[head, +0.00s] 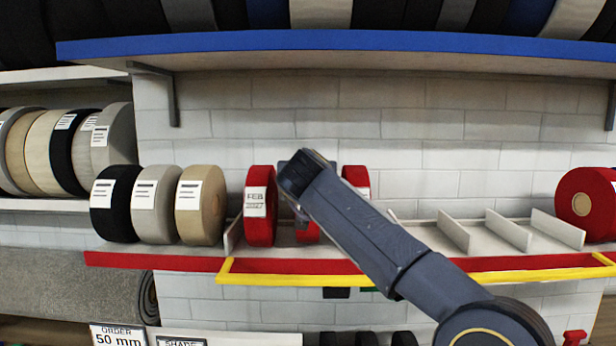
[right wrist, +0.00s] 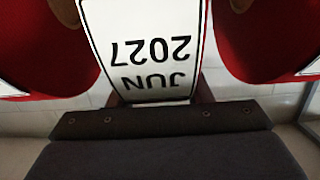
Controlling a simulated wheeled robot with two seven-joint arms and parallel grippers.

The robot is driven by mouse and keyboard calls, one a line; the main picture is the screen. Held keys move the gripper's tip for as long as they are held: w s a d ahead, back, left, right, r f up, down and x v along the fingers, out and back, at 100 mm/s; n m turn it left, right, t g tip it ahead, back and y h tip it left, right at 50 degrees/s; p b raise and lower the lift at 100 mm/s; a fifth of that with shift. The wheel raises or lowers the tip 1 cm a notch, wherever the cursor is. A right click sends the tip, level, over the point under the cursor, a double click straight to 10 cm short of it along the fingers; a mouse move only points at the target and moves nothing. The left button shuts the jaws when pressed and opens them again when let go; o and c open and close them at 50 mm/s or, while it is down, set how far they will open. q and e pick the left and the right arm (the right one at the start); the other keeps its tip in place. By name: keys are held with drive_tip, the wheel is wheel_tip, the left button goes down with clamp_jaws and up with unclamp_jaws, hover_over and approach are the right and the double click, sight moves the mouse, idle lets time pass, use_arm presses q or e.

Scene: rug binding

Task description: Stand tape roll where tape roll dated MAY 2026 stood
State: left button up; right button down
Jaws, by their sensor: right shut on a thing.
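My right gripper (head: 303,180) reaches over the red-edged shelf and is shut on a red tape roll (head: 307,233), mostly hidden behind the gripper and arm in the head view. In the right wrist view this roll's white label (right wrist: 150,45) reads JUN 2027, upside down. A red roll labelled FEB (head: 260,205), its year too small to read surely, stands upright to its left. Another red roll (head: 356,180) is to its right, partly hidden by my arm. No label reading MAY 2026 is legible. My left gripper is not in view.
Thin white dividers (head: 453,231) stand on the shelf, with empty slots right of my arm. A yellow rail (head: 300,279) runs along the front. Black, grey and tan rolls (head: 200,205) stand at left, and a red roll (head: 587,204) at far right. A blue-edged shelf (head: 350,42) hangs above.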

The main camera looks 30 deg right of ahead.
drive_tip(key=shift+f, duration=0.45)
drive_tip(key=c, duration=0.7)
unclamp_jaws()
drive_tip(key=shift+f, duration=0.1)
drive_tip(key=v, duration=1.2)
